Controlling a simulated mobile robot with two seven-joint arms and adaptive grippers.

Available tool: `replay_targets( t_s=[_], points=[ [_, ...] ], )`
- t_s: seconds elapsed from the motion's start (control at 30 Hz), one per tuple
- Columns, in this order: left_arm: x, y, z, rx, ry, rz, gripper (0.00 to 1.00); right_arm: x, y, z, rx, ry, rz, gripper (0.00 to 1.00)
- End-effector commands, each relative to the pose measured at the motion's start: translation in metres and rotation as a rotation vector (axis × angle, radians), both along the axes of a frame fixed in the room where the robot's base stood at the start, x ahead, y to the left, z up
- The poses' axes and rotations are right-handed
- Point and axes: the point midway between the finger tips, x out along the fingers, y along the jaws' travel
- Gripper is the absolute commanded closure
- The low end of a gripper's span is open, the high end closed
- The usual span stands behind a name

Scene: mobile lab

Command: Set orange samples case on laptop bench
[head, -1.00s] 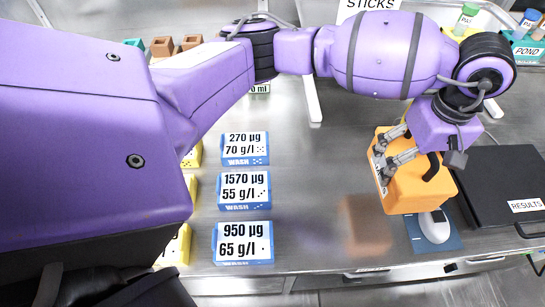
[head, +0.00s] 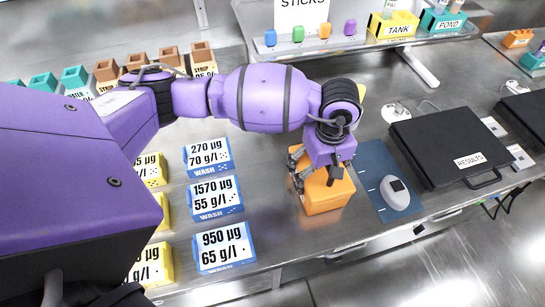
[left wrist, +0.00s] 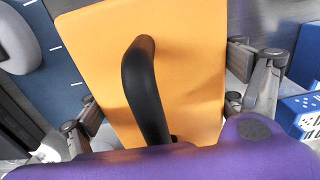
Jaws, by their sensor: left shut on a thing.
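The orange samples case (head: 328,192) is a box with a black handle, seen in the head view right of the blue-and-white wash boxes. My left gripper (head: 318,175) is shut on it from above, with fingers on opposite sides. In the left wrist view the orange top (left wrist: 200,70) and black handle (left wrist: 145,85) lie between the fingers. The case is low over or on the steel bench (head: 275,225); I cannot tell whether it touches. A black flat case marked RESULTS (head: 440,140) lies to the right. My right gripper is out of view.
A blue mat (head: 372,160) with a grey-white mouse-like device (head: 395,192) lies just right of the orange case. Wash boxes (head: 216,198) stand to the left, with yellow boxes beyond. A raised shelf (head: 350,42) with small coloured items is behind. The bench's front edge is near.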

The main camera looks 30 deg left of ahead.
Motion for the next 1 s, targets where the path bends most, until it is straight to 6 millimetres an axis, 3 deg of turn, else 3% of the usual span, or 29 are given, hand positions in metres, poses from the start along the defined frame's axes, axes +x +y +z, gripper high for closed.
replay_targets(
  t_s=[0.27, 0.3, 0.37, 0.77, 1.0],
  points=[
    [0.002, -0.001, 0.0, -0.001, -0.006, -0.002, 0.59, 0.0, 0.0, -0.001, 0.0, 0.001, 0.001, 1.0],
    [0.002, -0.001, 0.0, 0.0, -0.004, -0.001, 0.08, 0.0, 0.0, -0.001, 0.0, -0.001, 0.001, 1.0],
    [0.002, -0.001, 0.0, -0.001, -0.005, -0.001, 0.01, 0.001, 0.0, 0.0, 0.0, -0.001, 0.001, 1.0],
    [0.002, -0.001, 0.003, -0.001, -0.006, -0.002, 0.0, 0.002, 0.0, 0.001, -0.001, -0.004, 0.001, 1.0],
    [0.003, -0.002, 0.035, -0.001, -0.01, -0.004, 0.0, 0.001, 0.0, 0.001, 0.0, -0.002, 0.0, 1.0]
  ],
)
